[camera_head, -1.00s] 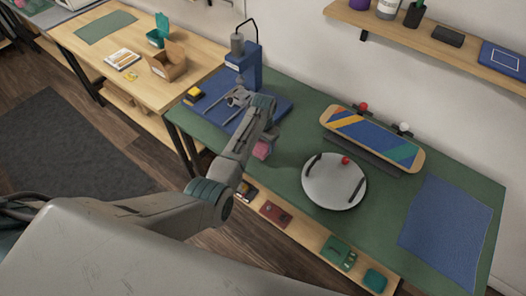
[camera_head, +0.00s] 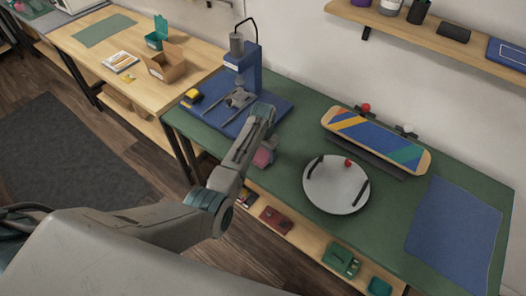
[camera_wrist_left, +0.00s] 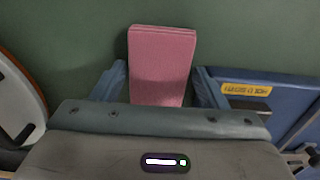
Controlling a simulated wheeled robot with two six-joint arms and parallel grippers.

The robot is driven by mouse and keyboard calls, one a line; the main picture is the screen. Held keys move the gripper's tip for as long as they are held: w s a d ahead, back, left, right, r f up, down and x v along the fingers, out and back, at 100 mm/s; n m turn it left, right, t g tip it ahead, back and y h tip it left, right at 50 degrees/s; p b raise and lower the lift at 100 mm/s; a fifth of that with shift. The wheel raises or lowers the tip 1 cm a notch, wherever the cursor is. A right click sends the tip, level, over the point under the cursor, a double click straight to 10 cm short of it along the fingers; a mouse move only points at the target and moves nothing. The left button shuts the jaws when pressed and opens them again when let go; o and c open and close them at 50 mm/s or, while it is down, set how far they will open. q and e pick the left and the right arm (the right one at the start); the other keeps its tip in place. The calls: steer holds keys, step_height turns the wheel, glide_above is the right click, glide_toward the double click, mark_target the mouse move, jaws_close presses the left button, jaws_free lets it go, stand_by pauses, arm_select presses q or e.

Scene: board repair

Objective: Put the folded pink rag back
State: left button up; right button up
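The folded pink rag (camera_head: 265,153) lies on the green bench top, just below my left wrist and partly hidden by it. In the left wrist view the rag (camera_wrist_left: 162,62) sits between the two finger tips, its lower end hidden behind the gripper body. My left gripper (camera_wrist_left: 160,80) is open, one finger on each side of the rag, with a narrow gap showing beside it. In the head view the fingers are mostly hidden by my arm. My right gripper is not in view.
A blue press (camera_head: 243,75) stands left of the rag; its base is close to my gripper. A white round plate (camera_head: 330,200) with black handles lies right. A striped skateboard deck (camera_head: 375,139) and a blue cloth (camera_head: 455,235) are farther right. A lower shelf (camera_head: 310,240) runs along the front.

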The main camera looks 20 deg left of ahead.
mark_target(263, 153)
arm_select(q)
steer(key=shift+r, duration=0.3)
step_height(263, 153, up, 12)
steer(key=b, duration=0.1)
steer(key=shift+f+b, duration=0.15)
steer(key=shift+b, duration=0.2)
stand_by(1.9)
